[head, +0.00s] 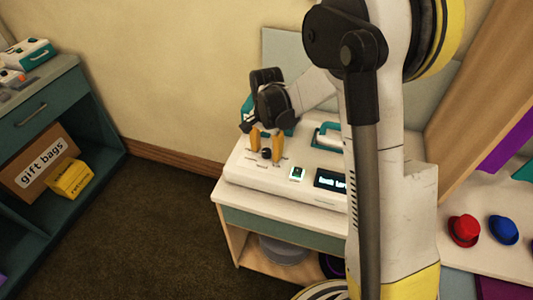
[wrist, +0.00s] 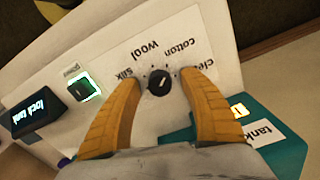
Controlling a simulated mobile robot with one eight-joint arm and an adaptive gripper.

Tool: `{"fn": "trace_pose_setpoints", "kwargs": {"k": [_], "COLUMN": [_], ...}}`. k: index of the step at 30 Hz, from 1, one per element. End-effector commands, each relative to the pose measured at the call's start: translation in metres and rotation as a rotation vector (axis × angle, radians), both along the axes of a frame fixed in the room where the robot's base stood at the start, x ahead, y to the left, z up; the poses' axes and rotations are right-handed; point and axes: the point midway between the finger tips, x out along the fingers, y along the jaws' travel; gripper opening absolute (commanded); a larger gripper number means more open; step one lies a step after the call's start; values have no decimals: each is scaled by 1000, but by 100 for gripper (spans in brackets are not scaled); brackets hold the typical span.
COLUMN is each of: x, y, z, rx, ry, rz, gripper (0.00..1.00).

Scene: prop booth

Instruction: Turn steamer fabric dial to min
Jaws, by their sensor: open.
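The white steamer (head: 250,175) sits on a small cabinet. Its black fabric dial (wrist: 158,82) is on the white panel, with the words silk, wool, cotton and a partly hidden one around it. The dial also shows in the head view (head: 266,154). A small pale mark shows on the dial; its exact setting is hard to tell. My gripper (wrist: 160,78) is open, with one yellow finger on each side of the dial and gaps showing between. In the head view my gripper (head: 265,148) points down over the panel. No "min" label is readable.
The steamer has a green-lit switch (wrist: 83,87) and a dark display (wrist: 35,112) reading "lock tank". A teal tank (wrist: 275,150) is beside the panel. A red hat (head: 464,230) and a blue hat (head: 503,229) stand at the right. Carpet on the left is clear.

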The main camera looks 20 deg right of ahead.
Motion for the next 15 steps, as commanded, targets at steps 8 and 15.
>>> {"fn": "trace_pose_setpoints", "kwargs": {"k": [8,15], "x": [0,0], "y": [0,0], "z": [-1,0], "rx": [0,0], "ry": [0,0], "rz": [0,0], "gripper": [46,0]}}
